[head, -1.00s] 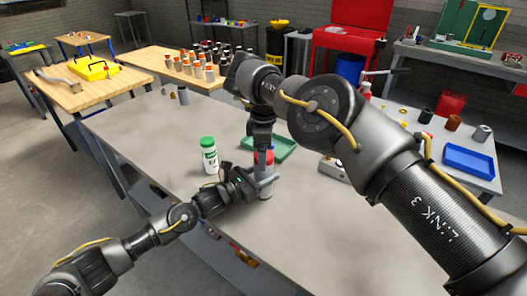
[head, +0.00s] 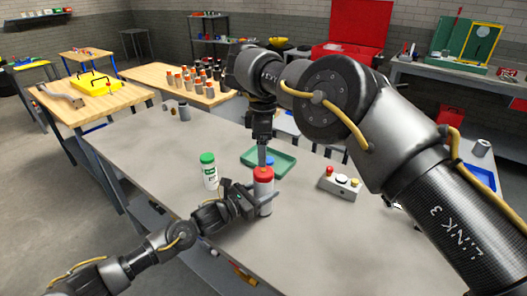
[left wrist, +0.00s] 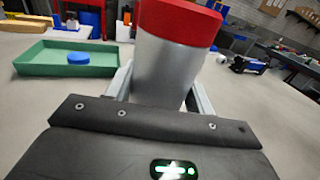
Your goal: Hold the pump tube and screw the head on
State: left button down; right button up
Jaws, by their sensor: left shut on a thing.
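The pump tube (head: 265,200) is a grey cylinder standing upright on the grey table, with the red head (head: 264,174) on its top end. My left gripper (head: 252,203) is shut around the tube below the head. In the left wrist view the tube (left wrist: 167,75) sits between the two fingers, and the red head (left wrist: 180,22) is cut off by the upper edge. My right gripper (head: 262,158) points down just above the head, with its fingertips close to its top. Whether its fingers are open or shut is too small to tell.
A green tray (head: 284,171) with a blue disc (left wrist: 92,58) in it lies behind the tube. A white bottle with a green cap (head: 209,172) stands left of it. A button box (head: 340,183) sits to the right. The table's front right is clear.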

pick_arm(q)
jog(key=shift+r, duration=0.1)
jog(key=shift+c, duration=2.3)
grip_release()
jog(key=b+v, duration=0.2)
jog(key=v, duration=0.7)
jog(key=shift+s+a, duration=0.2)
jog(key=shift+a, duration=0.15)
pick_arm(e)
notch_tip(320, 180, down, 2)
jog(key=shift+f, duration=0.25)
pick_arm(q)
jog(key=shift+s+a+b, duration=0.3)
jog(key=shift+s+a, duration=0.05)
jog(key=shift+a, duration=0.1)
pick_arm(e)
jog(key=shift+f, duration=0.1)
pick_arm(q)
jog(key=shift+d, duration=0.1)
